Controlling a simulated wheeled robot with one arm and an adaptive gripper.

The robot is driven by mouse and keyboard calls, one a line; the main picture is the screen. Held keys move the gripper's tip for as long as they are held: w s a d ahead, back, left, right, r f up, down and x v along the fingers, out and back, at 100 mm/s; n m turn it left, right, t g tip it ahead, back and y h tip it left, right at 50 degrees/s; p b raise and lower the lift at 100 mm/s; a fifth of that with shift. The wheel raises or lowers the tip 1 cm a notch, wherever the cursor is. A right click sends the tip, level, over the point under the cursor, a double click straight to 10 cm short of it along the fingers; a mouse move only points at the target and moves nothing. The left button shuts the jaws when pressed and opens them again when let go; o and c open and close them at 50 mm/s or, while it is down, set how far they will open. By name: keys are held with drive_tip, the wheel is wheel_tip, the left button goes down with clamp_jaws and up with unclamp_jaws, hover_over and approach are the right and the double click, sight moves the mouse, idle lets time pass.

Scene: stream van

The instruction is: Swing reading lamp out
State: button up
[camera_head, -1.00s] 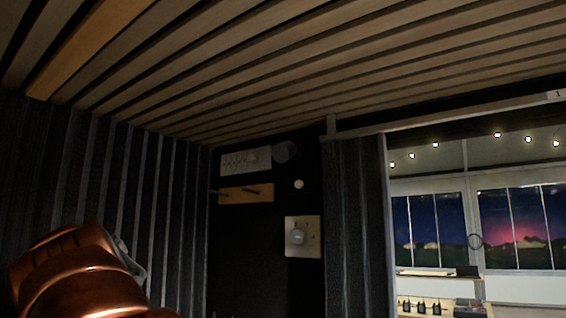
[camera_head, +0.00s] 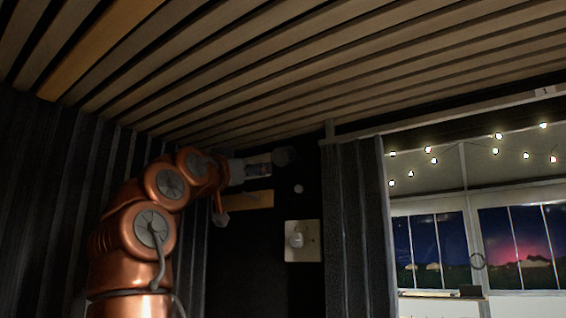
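No reading lamp can be picked out with certainty. A dark round shape (camera_head: 285,156) sits high on the dark back wall and may be a lamp head. Below it is a square beige plate (camera_head: 303,250) with a pale rounded knob or fitting. My copper arm (camera_head: 152,225) rises at the left and bends right at the top. Its pale grey end (camera_head: 237,172) overlaps the left part of a light wall panel (camera_head: 259,164), just left of the dark round shape. The fingers of my gripper do not show clearly against the dark wall, and contact cannot be told.
A slatted wooden ceiling (camera_head: 300,75) runs close above my arm. A wooden peg rail (camera_head: 255,199) is just below my arm's end. A small white knob (camera_head: 298,189) is on the wall. A dark curtain (camera_head: 352,225) hangs at the right, beside an opening with string lights and windows.

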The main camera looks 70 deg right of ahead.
sight(279, 155)
drive_tip(key=s+g, duration=0.1)
drive_tip(key=s+r+m, duration=0.1)
drive_tip(key=s, duration=0.1)
drive_tip(key=s+m+g, duration=0.1)
drive_tip(key=shift+s+a+r+g, duration=0.25)
drive_tip(key=shift+a+r+g, duration=0.05)
drive_tip(key=shift+r, duration=0.1)
drive_tip(key=p+x, duration=0.1)
drive_tip(key=x, duration=0.1)
drive_tip(key=p+x, duration=0.2)
drive_tip(key=x, duration=0.1)
drive_tip(key=shift+d+r, duration=0.25)
drive_tip(key=shift+r, duration=0.1)
drive_tip(key=shift+s+d+p, duration=0.15)
drive_tip(key=shift+d+p, duration=0.4)
drive_tip(key=shift+d, duration=0.2)
drive_tip(key=shift+r, duration=0.1)
drive_tip(key=c, duration=1.1)
drive_tip(key=shift+c, duration=0.2)
